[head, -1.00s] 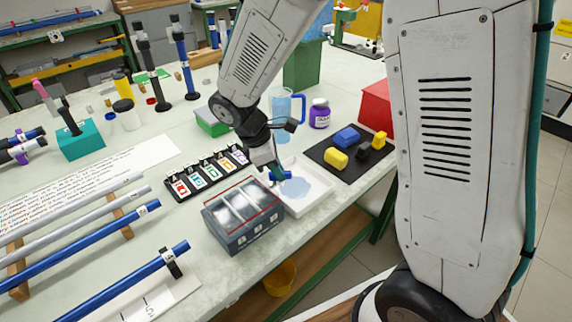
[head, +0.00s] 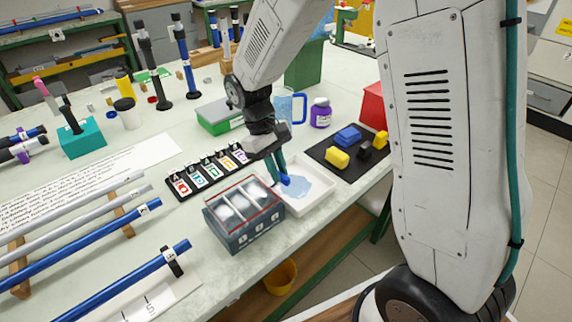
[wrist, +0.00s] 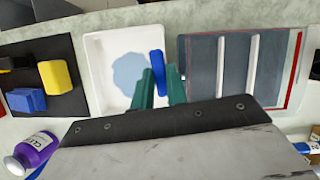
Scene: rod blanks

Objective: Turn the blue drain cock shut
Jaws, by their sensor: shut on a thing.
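The blue drain cock (wrist: 157,66) is between the teal fingers of my gripper (wrist: 161,88) in the wrist view. Its handle runs roughly parallel to the near side of the grey box (wrist: 211,80). In the head view my gripper (head: 283,176) reaches down beside the box's right end (head: 245,238), and a bit of the blue cock (head: 287,181) shows at its tips. My gripper is shut on the cock. The cock's stem and its joint to the box are hidden. A white tray (head: 325,199) with a pale blue puddle (wrist: 130,74) lies beside the box, under the cock.
A black mat (head: 322,151) with yellow, blue and black blocks lies right of the tray. A purple jar (head: 320,113) and blue jug (head: 290,105) stand behind. A row of labelled cards (head: 207,172) lies left. The bench edge is just in front of the box.

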